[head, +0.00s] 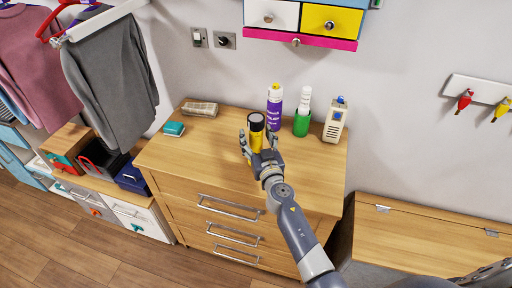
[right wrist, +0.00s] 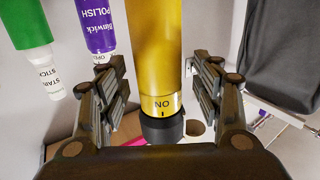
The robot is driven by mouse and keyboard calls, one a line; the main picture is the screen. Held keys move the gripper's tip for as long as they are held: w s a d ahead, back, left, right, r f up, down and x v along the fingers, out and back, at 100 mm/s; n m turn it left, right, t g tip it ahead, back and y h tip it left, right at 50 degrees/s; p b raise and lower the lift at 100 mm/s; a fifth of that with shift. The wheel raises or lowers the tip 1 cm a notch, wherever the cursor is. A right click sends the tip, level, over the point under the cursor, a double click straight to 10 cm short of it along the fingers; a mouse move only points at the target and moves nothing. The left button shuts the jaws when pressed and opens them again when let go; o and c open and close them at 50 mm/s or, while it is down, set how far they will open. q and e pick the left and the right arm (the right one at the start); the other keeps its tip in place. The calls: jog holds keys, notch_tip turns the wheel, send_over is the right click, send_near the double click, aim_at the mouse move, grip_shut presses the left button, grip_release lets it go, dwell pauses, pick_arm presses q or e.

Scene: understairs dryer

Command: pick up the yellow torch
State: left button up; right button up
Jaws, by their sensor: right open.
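The yellow torch (head: 257,137), with a black end on top, stands upright on the wooden chest of drawers (head: 205,139). My right gripper (head: 256,143) is open around it, with a finger on either side. In the right wrist view the torch (right wrist: 158,60) runs between the two open fingers (right wrist: 158,75), with a small gap on each side. The torch's foot is partly hidden by the gripper in the head view. My left gripper is in neither view.
Behind the torch stand a purple polish can (head: 274,108), a green-based stain stick (head: 302,118) and a cream handset (head: 335,121). A teal box (head: 174,129) and a small packet (head: 199,108) lie at left. Small drawers (head: 302,20) hang above on the wall.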

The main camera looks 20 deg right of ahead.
jog(key=shift+w+f, duration=0.1)
jog(key=shift+w, duration=0.55)
jog(key=shift+s, duration=0.1)
jog(key=c, duration=0.3)
grip_shut()
jog(key=shift+r, duration=0.25)
